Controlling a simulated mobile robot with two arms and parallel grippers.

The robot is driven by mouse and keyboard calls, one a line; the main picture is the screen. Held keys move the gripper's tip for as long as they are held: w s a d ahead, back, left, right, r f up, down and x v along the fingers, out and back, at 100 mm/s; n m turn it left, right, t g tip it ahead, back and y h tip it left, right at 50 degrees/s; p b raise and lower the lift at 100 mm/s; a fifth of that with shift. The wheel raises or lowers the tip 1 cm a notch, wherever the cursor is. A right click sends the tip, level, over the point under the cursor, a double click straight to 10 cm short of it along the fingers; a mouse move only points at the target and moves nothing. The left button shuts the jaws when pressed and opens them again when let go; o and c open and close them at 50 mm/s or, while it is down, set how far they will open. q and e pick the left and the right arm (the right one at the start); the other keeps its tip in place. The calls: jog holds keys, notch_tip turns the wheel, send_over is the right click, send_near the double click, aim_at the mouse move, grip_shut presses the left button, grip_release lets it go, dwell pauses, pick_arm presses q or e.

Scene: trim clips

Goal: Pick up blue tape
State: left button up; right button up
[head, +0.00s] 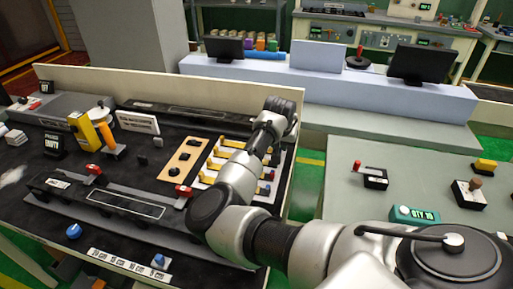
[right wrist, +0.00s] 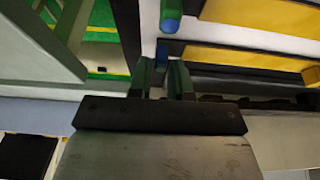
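My right gripper (right wrist: 160,75) shows in the right wrist view with its two dark green fingers apart and nothing clearly held between them. A blue rounded end piece (right wrist: 170,24) lies just beyond the fingertips, and a second blue piece (right wrist: 172,47) is close to the right finger. The fingers are hard to make out there. I cannot tell which blue thing is the tape. My left gripper is out of view.
A blue round object (head: 73,231) sits on the front left of the black table, with another blue knob (head: 158,260) near the label strip. A raised cream panel (head: 150,85) borders the back. A grey table (head: 400,185) with small devices stands at the right.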

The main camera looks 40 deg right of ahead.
jog(key=shift+w+d+f, duration=0.1)
jog(key=shift+f, duration=0.3)
jog(key=shift+r, duration=0.1)
grip_shut()
